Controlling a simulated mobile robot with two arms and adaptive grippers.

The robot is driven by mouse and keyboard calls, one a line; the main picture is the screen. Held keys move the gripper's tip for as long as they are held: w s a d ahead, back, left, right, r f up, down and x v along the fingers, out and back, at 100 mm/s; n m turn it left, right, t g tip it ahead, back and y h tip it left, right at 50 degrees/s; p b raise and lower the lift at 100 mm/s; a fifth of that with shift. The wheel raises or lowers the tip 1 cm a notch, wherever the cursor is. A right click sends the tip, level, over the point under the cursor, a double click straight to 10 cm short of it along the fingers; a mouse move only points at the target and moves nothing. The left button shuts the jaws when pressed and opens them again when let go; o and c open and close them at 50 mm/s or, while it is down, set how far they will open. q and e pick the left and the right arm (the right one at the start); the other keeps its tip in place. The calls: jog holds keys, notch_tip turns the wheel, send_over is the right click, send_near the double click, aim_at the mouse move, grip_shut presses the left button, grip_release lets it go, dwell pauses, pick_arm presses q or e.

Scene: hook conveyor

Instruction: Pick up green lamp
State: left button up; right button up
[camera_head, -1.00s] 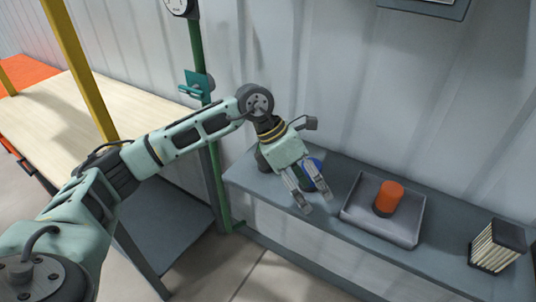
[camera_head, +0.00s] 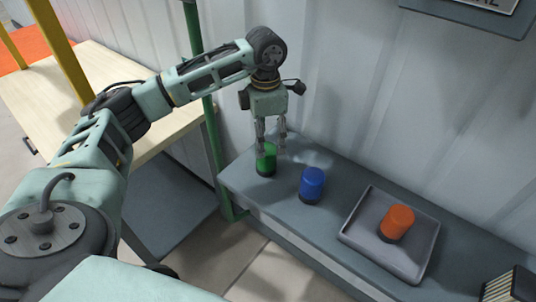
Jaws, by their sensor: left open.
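The green lamp (camera_head: 266,162) stands upright at the left end of the grey shelf (camera_head: 335,181). It has a green top and a dark base. My left gripper (camera_head: 271,152) points down over the lamp, its two fingers apart on either side of the green top. The fingers cover part of the lamp, and I cannot tell whether they touch it. My right gripper is not in this view.
A blue lamp (camera_head: 312,184) stands just right of the green one. A dark slatted box (camera_head: 512,287) is at the lower right. A green post (camera_head: 212,130) and the corrugated wall (camera_head: 380,100) are close by.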

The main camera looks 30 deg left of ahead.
aim_at(266, 147)
pick_arm(q)
notch_tip(266, 147, down, 3)
jog(key=shift+s+a+f+p, duration=0.1)
jog(key=shift+p, duration=1.15)
jog(key=shift+w+f, duration=0.2)
jog(key=shift+f, duration=0.9)
jog(key=c, duration=1.2)
jog(key=shift+c, duration=0.2)
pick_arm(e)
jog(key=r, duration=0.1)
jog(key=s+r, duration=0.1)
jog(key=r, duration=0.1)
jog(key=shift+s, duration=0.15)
pick_arm(q)
jog(key=shift+r, duration=0.1)
